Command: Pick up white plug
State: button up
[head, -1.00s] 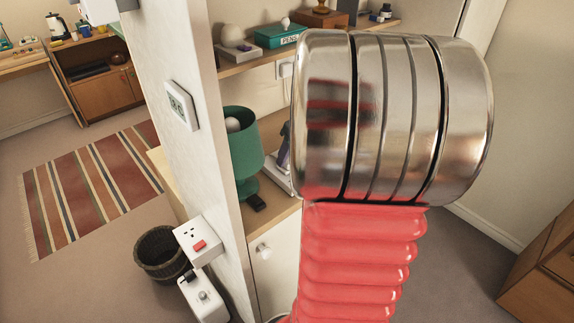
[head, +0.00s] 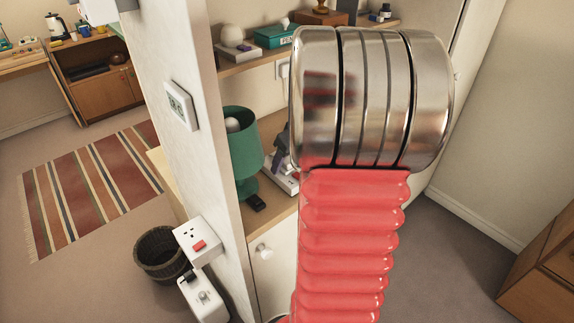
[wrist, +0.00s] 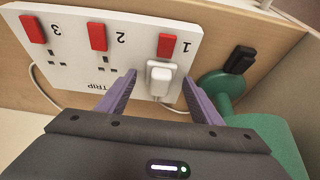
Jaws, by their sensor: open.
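In the wrist view a white plug (wrist: 158,77) sits in socket 1 of a white multi-socket panel (wrist: 70,60), below that socket's red switch. My gripper (wrist: 158,88) is open, with its purple fingers on either side of the plug. A gap shows between the plug and each finger, and I cannot tell how deep the fingers reach. A white wall socket behind the shelf (head: 283,70) also shows there, partly covered by my arm.
A green lamp (head: 243,145) stands on the desk beside a small black object (head: 256,202); the lamp also shows close to the right finger in the wrist view (wrist: 265,130). A wall edge (head: 190,130) stands left of my arm. A white cable (wrist: 45,90) runs below the panel.

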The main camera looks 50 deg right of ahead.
aim_at(288, 161)
jog(key=shift+c, duration=0.2)
jog(key=c, duration=1.1)
jog(key=shift+r, duration=0.15)
notch_tip(288, 161, up, 10)
jog(key=shift+f, duration=0.1)
dwell(0.4)
